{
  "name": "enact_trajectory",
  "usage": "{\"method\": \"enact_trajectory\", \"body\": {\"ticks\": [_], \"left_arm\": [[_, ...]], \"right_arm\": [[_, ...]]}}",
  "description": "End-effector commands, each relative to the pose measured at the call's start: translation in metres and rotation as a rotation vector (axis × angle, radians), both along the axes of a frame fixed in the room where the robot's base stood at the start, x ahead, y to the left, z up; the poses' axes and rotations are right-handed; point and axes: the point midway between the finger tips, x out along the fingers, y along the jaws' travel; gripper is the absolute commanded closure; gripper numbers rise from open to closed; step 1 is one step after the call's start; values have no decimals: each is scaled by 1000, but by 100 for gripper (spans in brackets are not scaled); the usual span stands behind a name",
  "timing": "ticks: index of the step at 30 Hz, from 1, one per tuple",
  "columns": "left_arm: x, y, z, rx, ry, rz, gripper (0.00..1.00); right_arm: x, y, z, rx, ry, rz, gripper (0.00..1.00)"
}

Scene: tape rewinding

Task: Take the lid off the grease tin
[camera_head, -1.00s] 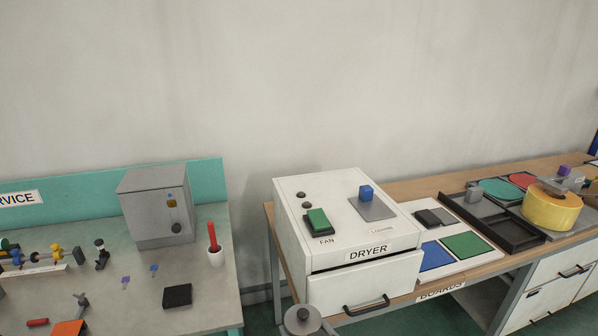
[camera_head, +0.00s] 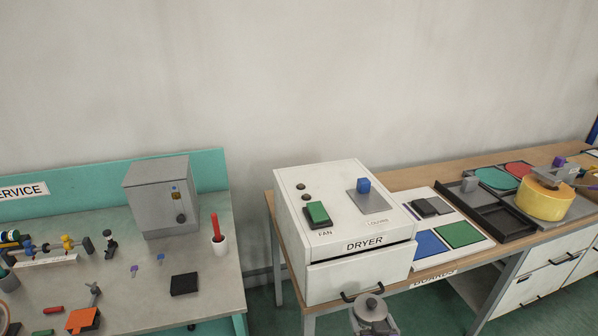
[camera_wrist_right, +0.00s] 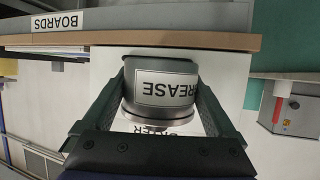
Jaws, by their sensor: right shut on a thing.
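The grease tin (camera_wrist_right: 165,88) is a grey round tin with a white GREASE label, between the two fingers of my right gripper (camera_wrist_right: 163,92) in the wrist view. My right gripper is shut on the tin's sides. In the head view the grey round lid (camera_head: 371,309), with a small knob on top, shows at the bottom edge, in front of the dryer drawer. The lid sits on the tin. Most of the tin is cut off or hidden there. My left gripper is not in view.
The white dryer (camera_head: 335,225) stands behind the tin, its drawer handle close by. The service bench (camera_head: 215,285) is at the left, with a gap of floor between the two benches. Boards, a black tray (camera_head: 497,222) and a yellow tape roll (camera_head: 545,203) lie to the right.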

Motion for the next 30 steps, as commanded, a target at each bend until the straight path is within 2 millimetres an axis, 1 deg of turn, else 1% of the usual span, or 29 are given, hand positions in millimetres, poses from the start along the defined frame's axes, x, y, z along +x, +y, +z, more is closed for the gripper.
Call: {"method": "enact_trajectory", "body": {"ticks": [1, 3, 6, 9, 16, 20, 26, 30], "left_arm": [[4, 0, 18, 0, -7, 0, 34], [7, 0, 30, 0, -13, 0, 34], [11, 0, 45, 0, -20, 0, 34], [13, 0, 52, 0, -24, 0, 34], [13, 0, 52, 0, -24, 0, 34], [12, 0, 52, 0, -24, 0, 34], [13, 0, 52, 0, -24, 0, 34], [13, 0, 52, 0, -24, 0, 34]], "right_arm": [[4, 0, 20, 0, -8, 0, 100], [7, 0, 33, 0, -14, 1, 100], [11, 0, 50, 0, -21, 1, 100], [13, 0, 58, 0, -25, 1, 100], [13, 1, 59, 0, -25, 4, 100], [13, 7, 62, 1, -22, 27, 100], [13, 26, 75, 5, -23, 102, 100], [13, 44, 88, 6, -20, 174, 100]]}}
